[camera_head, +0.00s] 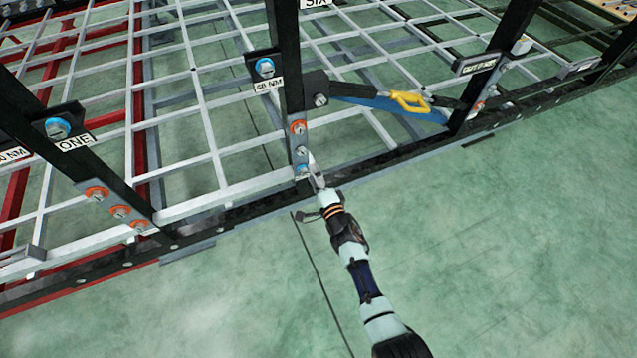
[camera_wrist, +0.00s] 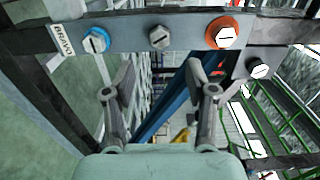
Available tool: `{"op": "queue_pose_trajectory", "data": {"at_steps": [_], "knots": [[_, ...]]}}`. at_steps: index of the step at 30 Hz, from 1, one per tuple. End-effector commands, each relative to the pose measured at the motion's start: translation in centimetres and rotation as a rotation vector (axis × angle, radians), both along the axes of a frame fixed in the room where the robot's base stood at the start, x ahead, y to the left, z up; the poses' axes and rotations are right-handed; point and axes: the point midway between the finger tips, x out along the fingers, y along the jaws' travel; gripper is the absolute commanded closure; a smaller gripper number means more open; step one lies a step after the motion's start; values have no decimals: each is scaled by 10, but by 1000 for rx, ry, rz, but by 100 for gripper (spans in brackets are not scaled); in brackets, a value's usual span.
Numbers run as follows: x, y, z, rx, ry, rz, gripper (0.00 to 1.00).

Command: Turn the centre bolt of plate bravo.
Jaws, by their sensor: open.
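Plate bravo (camera_wrist: 130,30) spans the top of the wrist view, with a "BRAVO" label (camera_wrist: 63,40) at its left end. Its centre bolt (camera_wrist: 159,38) is bare grey with a slotted mark. A blue-ringed bolt (camera_wrist: 96,41) sits to its left and an orange-ringed bolt (camera_wrist: 222,32) to its right. In the head view the plate (camera_head: 300,140) is on a dark upright post, with my gripper (camera_head: 315,172) at its lower end. In the wrist view my gripper (camera_wrist: 163,72) is open and empty, its fingertips below and either side of the centre bolt, seemingly apart from it.
Another grey bolt (camera_wrist: 258,70) is right of the right finger. A black chassis rail (camera_head: 250,203) passes below the plate. The green floor (camera_head: 480,270) in front is clear.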

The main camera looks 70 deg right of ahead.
Motion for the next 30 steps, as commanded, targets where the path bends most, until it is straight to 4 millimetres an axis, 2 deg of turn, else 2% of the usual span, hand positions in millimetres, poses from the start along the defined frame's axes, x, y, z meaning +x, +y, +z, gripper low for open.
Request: {"op": "queue_pose_trajectory", "data": {"at_steps": [3, 9, 28, 30], "knots": [[-15, 15, 0, -1, -1, 0, 44], [-24, 24, 1, -2, -2, 0, 44], [-24, 24, 2, -3, -1, 1, 44], [-16, 27, 14, -34, 21, -5, 44]]}}
